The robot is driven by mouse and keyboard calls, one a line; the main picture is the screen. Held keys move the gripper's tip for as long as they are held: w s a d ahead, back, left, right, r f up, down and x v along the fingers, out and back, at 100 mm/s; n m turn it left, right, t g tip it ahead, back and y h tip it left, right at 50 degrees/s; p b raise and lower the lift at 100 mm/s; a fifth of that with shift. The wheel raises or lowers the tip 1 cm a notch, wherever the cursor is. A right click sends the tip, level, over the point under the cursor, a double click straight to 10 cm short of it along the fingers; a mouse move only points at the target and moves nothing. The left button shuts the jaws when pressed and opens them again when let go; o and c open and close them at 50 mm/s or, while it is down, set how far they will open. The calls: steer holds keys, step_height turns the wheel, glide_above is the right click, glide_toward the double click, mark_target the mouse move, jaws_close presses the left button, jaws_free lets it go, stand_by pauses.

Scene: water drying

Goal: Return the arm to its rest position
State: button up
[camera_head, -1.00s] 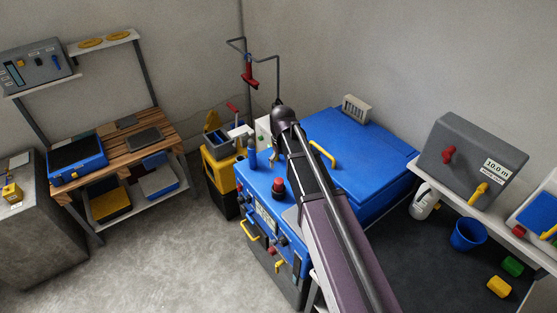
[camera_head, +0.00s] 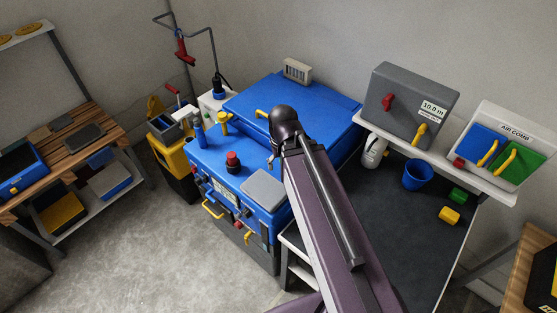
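My own arm rises from the bottom edge as a purple link with a black tube along it. It ends in a dark rounded joint in front of the blue machine (camera_head: 225,160). A small grey tip shows just left of the joint, but I cannot tell what part it is. My gripper cannot be made out; the arm hides whatever lies beyond the joint. No held object shows.
A dark-topped bench (camera_head: 420,230) on the right holds a blue bucket (camera_head: 417,175) and a white bottle (camera_head: 373,153). A grey box (camera_head: 408,103) and an AIR COMB panel (camera_head: 500,145) sit on a shelf. A wooden bench (camera_head: 75,150) is left. Floor (camera_head: 120,255) is clear.

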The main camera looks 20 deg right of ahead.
steer(key=shift+f, duration=0.1)
steer(key=shift+f+b, duration=1.2)
steer(key=shift+b, duration=0.1)
stand_by(0.4)
